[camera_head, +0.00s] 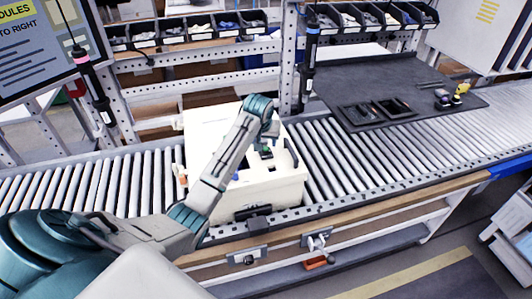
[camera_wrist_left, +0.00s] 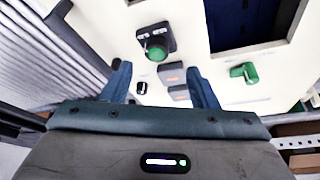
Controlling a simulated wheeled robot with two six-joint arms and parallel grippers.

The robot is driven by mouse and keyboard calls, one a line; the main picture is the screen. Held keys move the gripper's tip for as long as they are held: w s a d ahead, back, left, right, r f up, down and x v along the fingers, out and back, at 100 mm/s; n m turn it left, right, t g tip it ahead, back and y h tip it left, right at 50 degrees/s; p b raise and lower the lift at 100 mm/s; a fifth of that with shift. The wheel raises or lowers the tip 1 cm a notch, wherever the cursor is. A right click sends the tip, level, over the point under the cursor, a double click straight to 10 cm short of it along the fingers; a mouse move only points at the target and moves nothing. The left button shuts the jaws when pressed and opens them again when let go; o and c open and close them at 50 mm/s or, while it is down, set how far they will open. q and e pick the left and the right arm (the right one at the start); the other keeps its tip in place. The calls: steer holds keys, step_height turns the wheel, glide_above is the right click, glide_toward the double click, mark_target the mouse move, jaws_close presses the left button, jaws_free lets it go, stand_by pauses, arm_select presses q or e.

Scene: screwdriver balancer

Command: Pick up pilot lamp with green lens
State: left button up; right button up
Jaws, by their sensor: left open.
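In the left wrist view, a dark block with a rounded green part (camera_wrist_left: 156,48) on it, which looks like the lamp with the green lens, lies on a pale panel beyond my fingertips. A second, smaller green part (camera_wrist_left: 245,72) lies on the panel to the right; I cannot tell exactly what it is. My left gripper (camera_wrist_left: 162,72) is open, with its two blue fingers apart and nothing held between them. In the head view my left gripper (camera_head: 266,148) is over the cream box (camera_head: 270,199) on the conveyor, and the parts there are mostly too small to make out. My right gripper is not in view.
A dark rectangular opening (camera_wrist_left: 245,22) is at the upper right. Roller conveyor (camera_head: 345,160) runs both sides; a dark mat (camera_head: 380,80) with tools lies to the right.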

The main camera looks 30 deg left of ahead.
mark_target(266, 148)
arm_select(q)
steer(key=x, duration=0.1)
steer(key=p+x, duration=0.2)
steer(key=x, duration=0.1)
steer(key=shift+s+d+f, duration=0.1)
steer(key=shift+s+d, duration=0.1)
steer(key=shift+d, duration=0.1)
steer(key=shift+w+f, duration=0.15)
steer(key=shift+f, duration=0.2)
steer(key=c, duration=1)
